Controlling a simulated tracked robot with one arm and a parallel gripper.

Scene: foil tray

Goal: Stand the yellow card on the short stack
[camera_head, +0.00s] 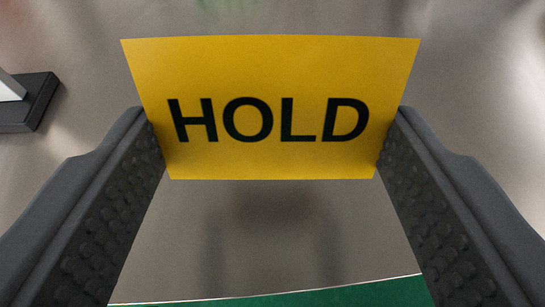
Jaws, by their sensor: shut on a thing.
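The yellow card (270,160) carries the word HOLD in black letters and faces the camera. My gripper (272,135) is shut on the card, with one dark, studded finger at each side edge. The card is wider at its top edge than at its bottom edge in the picture. A blurred dark shadow shows on the grey surface below it. I cannot make out a short stack in this view.
A grey metallic surface (270,240) fills most of the view. A black block with a pale piece on it (30,105) stands at the left edge. A green area with a pale rim (290,297) shows at the bottom. A faint green blur is at the top.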

